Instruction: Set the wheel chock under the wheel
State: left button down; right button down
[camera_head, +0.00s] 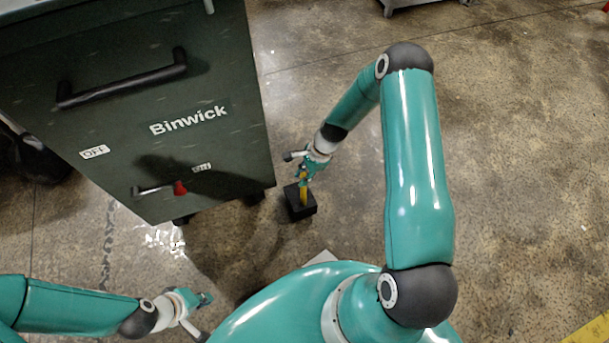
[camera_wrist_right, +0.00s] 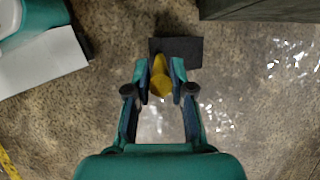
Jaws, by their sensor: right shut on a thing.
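The wheel chock (camera_head: 300,204) is a black block with an upright yellow handle (camera_head: 303,190), low near the floor to the right of the green compactor. My right gripper (camera_head: 304,176) is shut on the yellow handle from above. In the right wrist view the handle (camera_wrist_right: 160,82) sits between the fingers, with the dark block (camera_wrist_right: 187,48) beyond. I cannot tell whether the block touches the floor. A dark wheel (camera_head: 254,197) shows under the compactor's near right corner, left of the chock and apart from it. My left gripper (camera_head: 205,312) is at the lower left, away from the chock; its fingers are unclear.
The compactor (camera_head: 215,90), marked Binwick, has a black handle (camera_head: 122,80) and a red-tipped lever (camera_head: 180,188). Another wheel (camera_head: 182,219) shows under its front edge. The concrete floor (camera_head: 520,150) to the right is clear. A grey cart base (camera_head: 410,4) stands at the back.

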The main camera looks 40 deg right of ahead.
jog(key=w+a+f+b, duration=0.1)
jog(key=w+a, duration=0.1)
jog(key=a, duration=0.4)
jog(key=w+a+f+b, duration=0.2)
jog(key=a, duration=0.5)
jog(key=shift+w+a, duration=0.2)
jog(key=shift+a, duration=0.1)
jog(key=c, duration=1)
grip_release()
jog(key=shift+s+f+b, duration=0.1)
jog(key=shift+f+b, duration=0.15)
jog(key=shift+b, duration=0.05)
